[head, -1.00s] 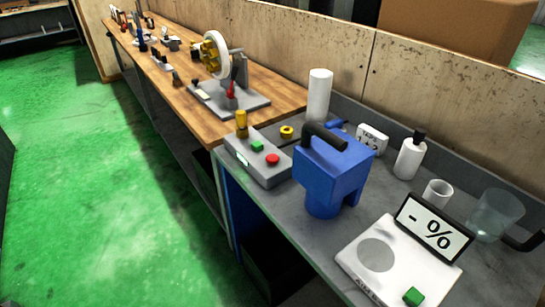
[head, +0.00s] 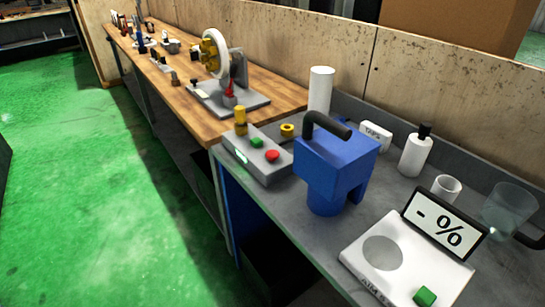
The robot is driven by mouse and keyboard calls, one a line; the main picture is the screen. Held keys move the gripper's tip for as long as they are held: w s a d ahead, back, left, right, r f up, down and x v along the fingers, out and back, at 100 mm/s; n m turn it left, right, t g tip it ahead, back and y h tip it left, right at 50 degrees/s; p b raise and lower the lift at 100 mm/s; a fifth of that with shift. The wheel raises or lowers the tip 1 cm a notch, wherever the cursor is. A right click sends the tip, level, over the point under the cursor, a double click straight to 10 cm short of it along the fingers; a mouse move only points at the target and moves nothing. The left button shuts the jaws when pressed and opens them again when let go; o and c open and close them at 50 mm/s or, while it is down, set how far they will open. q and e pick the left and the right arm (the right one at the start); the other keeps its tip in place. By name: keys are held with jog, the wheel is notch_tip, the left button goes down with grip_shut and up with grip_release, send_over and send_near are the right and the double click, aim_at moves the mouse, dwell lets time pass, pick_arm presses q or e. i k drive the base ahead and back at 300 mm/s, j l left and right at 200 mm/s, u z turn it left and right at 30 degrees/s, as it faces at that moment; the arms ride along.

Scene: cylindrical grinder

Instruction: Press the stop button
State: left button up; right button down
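A small lit display shows on the box's front side. Neither of my grippers is in the head view.
A blue block-shaped device with a black handle (head: 334,170) stands just right of the control box. A white scale (head: 401,262) with a "- %" display, white bottle (head: 415,152), cup and clear jug stand farther right. A wheel machine (head: 217,62) stands behind. Green floor (head: 90,200) is open at left.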

aim_at(271, 154)
jog(key=i+j+z, duration=0.1)
jog(key=z, duration=0.75)
jog(key=i+j+z, duration=0.2)
jog(key=j+z, duration=0.15)
jog(key=j, duration=0.25)
jog(key=j+z, duration=0.4)
jog(key=j, duration=0.25)
jog(key=i+j+z, duration=0.1)
jog(key=j+z, duration=0.25)
jog(key=j, duration=0.35)
jog(key=k+j, duration=0.1)
jog(key=j, duration=1.25)
